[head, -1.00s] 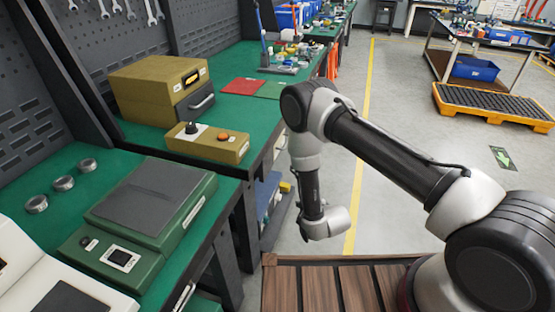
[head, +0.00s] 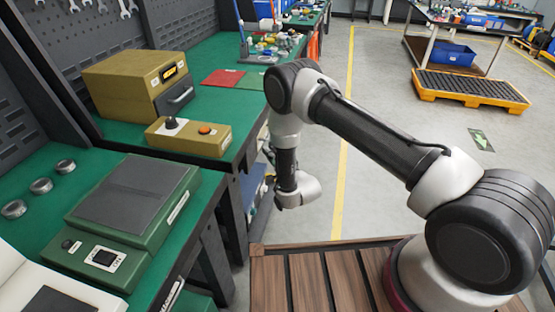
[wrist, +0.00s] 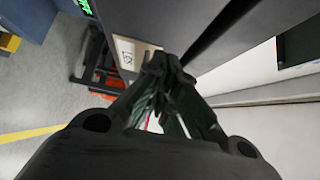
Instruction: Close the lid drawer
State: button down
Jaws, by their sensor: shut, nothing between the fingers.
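A narrow drawer front with a pale label (head: 171,296) shows under the near green bench at the lower edge of the head view. I cannot tell whether it is the lid drawer or how far out it stands. My gripper (wrist: 163,66) shows in the wrist view with its dark fingers together and nothing between them. A dark panel with a white label (wrist: 126,54) lies just beyond the fingertips; whether they touch it is unclear. In the head view the wrist end of my arm hangs beside the bench, and the fingers cannot be made out.
A green scale-like device (head: 128,205) and several metal rings (head: 66,166) stand on the near bench. Behind are a yellow box (head: 130,85) with a dark handle and a yellow control box (head: 190,137). A yellow pallet (head: 468,90) stands across open floor.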

aim_at(251, 149)
jog(key=shift+w+a, duration=0.25)
jog(key=shift+a, duration=0.65)
jog(key=shift+w+a, duration=0.25)
jog(key=shift+a, duration=0.65)
jog(key=a, duration=0.2)
jog(key=w+a, duration=0.1)
jog(key=a, duration=0.1)
jog(key=shift+w+a, duration=0.2)
jog(key=shift+a, duration=0.2)
